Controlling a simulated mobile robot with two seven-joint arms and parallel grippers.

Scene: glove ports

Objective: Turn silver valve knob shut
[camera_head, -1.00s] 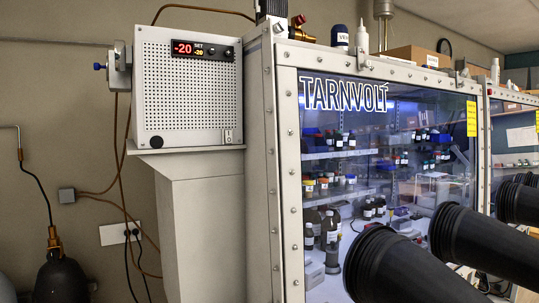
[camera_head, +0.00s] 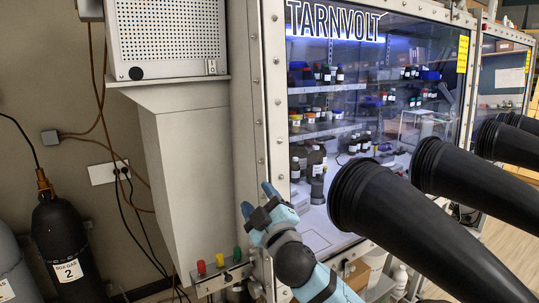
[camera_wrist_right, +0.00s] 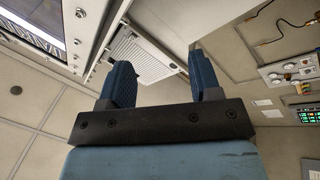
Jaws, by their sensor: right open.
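I cannot clearly pick out a silver valve knob. A metal valve bar with red, yellow and green knobs (camera_head: 220,262) sits low on the left of the glove box, partly cut off by the frame's bottom. A grey metal fitting (camera_head: 90,10) shows at the top left, mostly cut off. My right gripper (camera_head: 257,199) is open and empty, raised in front of the glove box's lower left corner, above and right of the valve bar. In the right wrist view its two blue fingers (camera_wrist_right: 162,80) stand apart with nothing between them. My left gripper is not in view.
Black gloves (camera_head: 400,205) jut out from the glove box window (camera_head: 370,90) on the right. A grey column (camera_head: 195,190) carries a perforated box (camera_head: 168,35). A dark gas cylinder (camera_head: 65,240) stands at the left, with cables along the wall.

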